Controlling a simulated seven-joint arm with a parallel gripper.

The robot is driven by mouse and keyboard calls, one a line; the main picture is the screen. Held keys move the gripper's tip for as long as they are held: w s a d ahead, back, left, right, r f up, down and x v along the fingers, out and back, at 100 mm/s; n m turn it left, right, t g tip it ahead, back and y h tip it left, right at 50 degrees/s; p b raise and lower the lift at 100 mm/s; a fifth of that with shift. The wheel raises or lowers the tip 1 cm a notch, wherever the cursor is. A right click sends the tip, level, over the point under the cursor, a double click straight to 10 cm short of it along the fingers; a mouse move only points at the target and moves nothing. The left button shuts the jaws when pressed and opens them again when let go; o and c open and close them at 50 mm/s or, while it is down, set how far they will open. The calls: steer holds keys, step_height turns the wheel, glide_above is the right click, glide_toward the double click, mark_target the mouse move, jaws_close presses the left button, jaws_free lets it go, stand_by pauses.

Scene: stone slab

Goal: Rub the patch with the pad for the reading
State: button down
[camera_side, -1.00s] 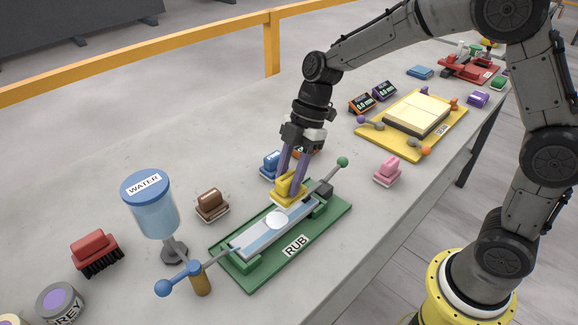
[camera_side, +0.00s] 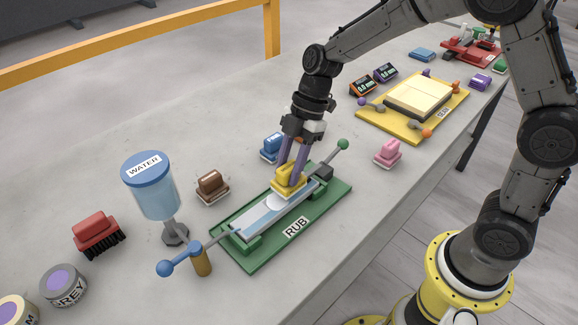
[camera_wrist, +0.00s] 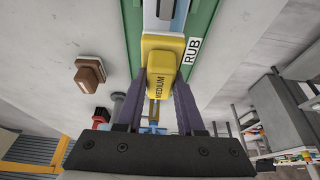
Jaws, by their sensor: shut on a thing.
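My gripper (camera_side: 289,172) is shut on a yellow pad (camera_side: 289,182), which reads MEDIUM in the wrist view (camera_wrist: 162,72). The pad is low over the pale strip of the green RUB fixture (camera_side: 282,246), at the edge of a round white patch (camera_side: 275,203). It hides part of the patch in the side view. I cannot tell whether the pad touches the strip. Two small meters, one orange (camera_side: 362,87) and one purple (camera_side: 386,73), stand behind; their digits are too small to read surely.
A blue pad (camera_side: 271,148), brown pad (camera_side: 212,186) and pink pad (camera_side: 387,153) lie around the fixture. A WATER dispenser (camera_side: 155,190) and a blue-knobbed lever (camera_side: 187,262) stand at its left. A yellow fixture (camera_side: 397,137) is at the right. A red brush (camera_side: 98,233) lies far left.

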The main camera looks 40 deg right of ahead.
steer(key=shift+f, duration=0.95)
steer(key=shift+a, duration=0.1)
steer(key=shift+a, duration=1.75)
steer(key=shift+a+f, duration=0.2)
steer(key=shift+a, duration=1.55)
steer(key=shift+s+d, duration=0.1)
steer(key=shift+d, duration=1.8)
steer(key=shift+d+r, duration=0.2)
steer(key=shift+d, duration=1.55)
steer(key=shift+a+f, duration=0.15)
steer(key=shift+a, duration=3.5)
steer(key=shift+d, duration=1.95)
